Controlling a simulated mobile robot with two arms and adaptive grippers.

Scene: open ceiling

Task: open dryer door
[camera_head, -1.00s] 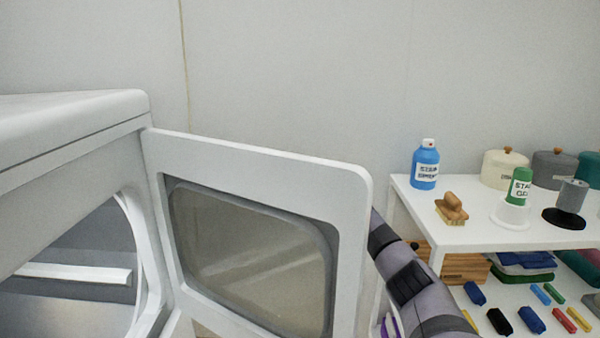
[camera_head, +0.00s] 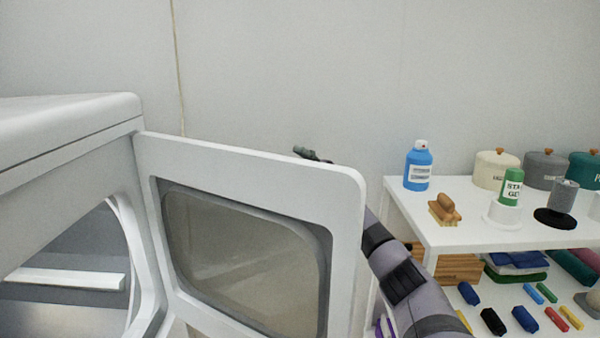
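The white dryer (camera_head: 70,140) stands at the left with its round opening showing a grey drum inside. Its white door (camera_head: 345,215) with a dark tinted window (camera_head: 245,262) stands wide open, hinged at the dryer's front edge and swung out to the right. My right arm comes up from the bottom right and passes behind the door. A small dark part of my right gripper (camera_head: 312,155) pokes above the door's top edge; the rest is hidden, so its fingers cannot be judged. My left gripper is not in view.
A white shelf unit (camera_head: 470,240) stands at the right, close to my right arm. Bare wall lies behind.

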